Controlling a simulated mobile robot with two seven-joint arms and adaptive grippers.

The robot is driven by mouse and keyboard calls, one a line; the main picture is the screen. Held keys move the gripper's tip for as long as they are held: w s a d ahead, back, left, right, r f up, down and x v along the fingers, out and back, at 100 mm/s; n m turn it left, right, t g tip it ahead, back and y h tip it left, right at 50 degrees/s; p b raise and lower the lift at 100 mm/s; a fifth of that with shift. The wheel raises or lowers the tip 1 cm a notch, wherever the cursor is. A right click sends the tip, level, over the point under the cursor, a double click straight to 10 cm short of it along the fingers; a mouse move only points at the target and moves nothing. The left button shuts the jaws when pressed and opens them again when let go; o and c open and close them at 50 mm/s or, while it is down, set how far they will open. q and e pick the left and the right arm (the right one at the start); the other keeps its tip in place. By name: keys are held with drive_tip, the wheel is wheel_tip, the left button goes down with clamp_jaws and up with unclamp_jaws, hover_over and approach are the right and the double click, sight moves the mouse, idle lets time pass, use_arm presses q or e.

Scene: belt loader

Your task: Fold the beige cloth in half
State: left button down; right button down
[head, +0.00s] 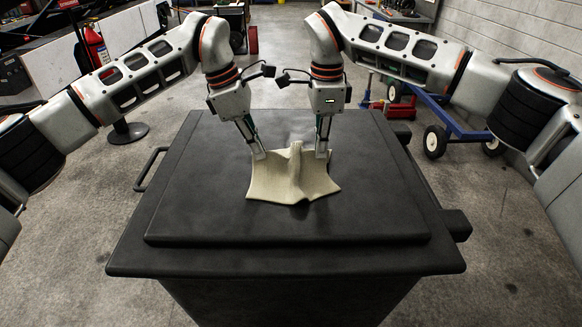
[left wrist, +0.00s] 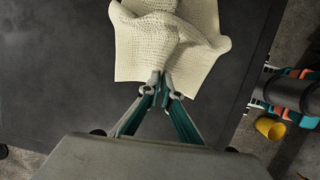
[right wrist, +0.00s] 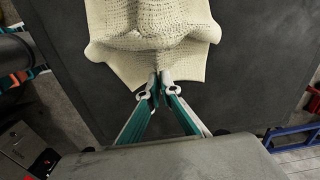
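The beige cloth (head: 287,190) lies on the black cart top, with a raised ridge bunched up in its middle between my grippers. My left gripper (head: 259,155) is at the cloth's far left corner. In the left wrist view its fingertips (left wrist: 163,82) are together on the edge of the cloth (left wrist: 150,45). My right gripper (head: 322,154) is at the far right corner. In the right wrist view its fingertips (right wrist: 160,82) are together on the edge of the cloth (right wrist: 135,25). The near part of the cloth spreads on the surface.
The black cart top (head: 200,220) is clear around the cloth. A handle (head: 151,168) sticks out at its left side. A blue trolley (head: 450,120) with white wheels stands behind to the right. A red fire extinguisher (head: 95,45) is at the back left.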

use_arm(q)
drive_tip(key=c, duration=2.2)
unclamp_jaws()
drive_tip(key=shift+o, duration=0.2)
drive_tip(key=o, duration=0.5)
drive_tip(key=shift+o, duration=0.2)
drive_tip(key=o, duration=0.7)
drive_tip(key=shift+c, duration=0.2)
